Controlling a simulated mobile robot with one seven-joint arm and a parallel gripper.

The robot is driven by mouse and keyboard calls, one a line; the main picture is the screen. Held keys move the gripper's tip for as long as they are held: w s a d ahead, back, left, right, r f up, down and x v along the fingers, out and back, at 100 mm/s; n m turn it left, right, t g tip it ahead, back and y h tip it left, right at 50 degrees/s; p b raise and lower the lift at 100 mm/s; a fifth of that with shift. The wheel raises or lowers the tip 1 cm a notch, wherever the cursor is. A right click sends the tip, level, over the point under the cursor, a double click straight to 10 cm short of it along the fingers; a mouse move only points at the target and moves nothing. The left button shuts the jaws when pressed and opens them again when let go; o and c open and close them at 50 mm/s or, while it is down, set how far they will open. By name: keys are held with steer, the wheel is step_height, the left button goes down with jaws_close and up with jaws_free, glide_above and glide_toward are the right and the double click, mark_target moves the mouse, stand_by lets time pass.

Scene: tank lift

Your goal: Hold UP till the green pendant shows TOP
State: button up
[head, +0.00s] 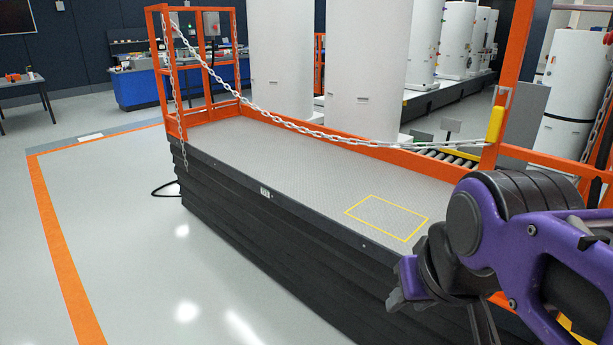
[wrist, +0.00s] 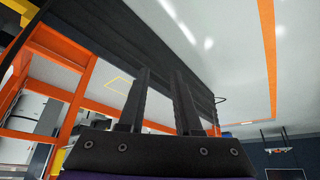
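The lift platform (head: 290,165) has a grey textured deck, orange rails and dark folded bellows below. It stands raised above the floor. A yellow rectangle (head: 388,217) is marked on its deck. I cannot make out a green pendant or a TOP reading in either view. My purple arm covers the lower right of the head view.
A white chain (head: 260,108) hangs across the platform's near side. An orange post (head: 510,85) with a yellow block (head: 494,125) stands at right. Large white tanks (head: 365,60) stand behind. A blue counter (head: 180,82) is at the back left. The floor at left is open, with an orange line (head: 60,250).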

jaws_close()
stand_by(1.4)
